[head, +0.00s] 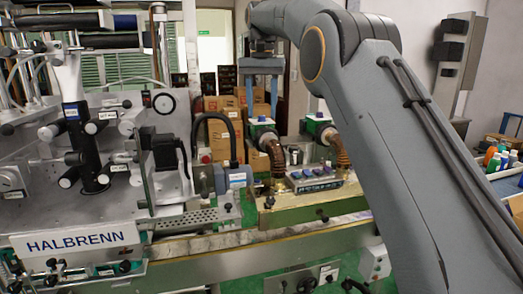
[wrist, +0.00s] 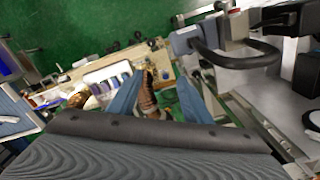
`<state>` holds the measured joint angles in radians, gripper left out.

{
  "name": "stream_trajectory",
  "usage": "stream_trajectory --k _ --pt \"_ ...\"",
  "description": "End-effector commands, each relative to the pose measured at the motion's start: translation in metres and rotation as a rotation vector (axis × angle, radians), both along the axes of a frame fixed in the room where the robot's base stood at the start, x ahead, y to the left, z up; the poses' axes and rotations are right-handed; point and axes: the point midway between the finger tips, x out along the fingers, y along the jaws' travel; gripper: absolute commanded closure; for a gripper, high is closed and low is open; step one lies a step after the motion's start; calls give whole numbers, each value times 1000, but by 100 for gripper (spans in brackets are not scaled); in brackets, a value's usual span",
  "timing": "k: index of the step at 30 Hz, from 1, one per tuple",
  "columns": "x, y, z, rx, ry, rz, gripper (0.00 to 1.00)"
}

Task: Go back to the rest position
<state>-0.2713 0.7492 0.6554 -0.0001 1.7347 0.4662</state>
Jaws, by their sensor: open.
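My gripper (head: 261,100) hangs at the end of my raised grey arm in the head view, pointing down above the back of the machine bench. Its two blue fingers are apart with nothing between them. In the wrist view the fingers of my gripper (wrist: 158,100) also stand apart, with the bench seen beyond the gap. My arm covers much of the right side of the head view.
The sleeve applicator (head: 75,240), marked HALBRENN, fills the left. Green-ended units with brown hoses (head: 277,155) and a control box (head: 318,184) stand below my gripper. Cardboard boxes (head: 220,130) are stacked behind. Coloured bottles (head: 497,160) stand at far right.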

Motion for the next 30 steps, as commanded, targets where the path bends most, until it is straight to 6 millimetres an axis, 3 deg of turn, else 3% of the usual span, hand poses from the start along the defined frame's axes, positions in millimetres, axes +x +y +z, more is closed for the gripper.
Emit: stream_trajectory --k 8,17,23,30 --pt "0 -10 -20 2 -6 13 55" --pt "-5 -33 -60 4 -18 34 55" --pt "-23 -62 -110 6 -31 56 55" --pt "-76 -109 -194 7 -57 94 55"
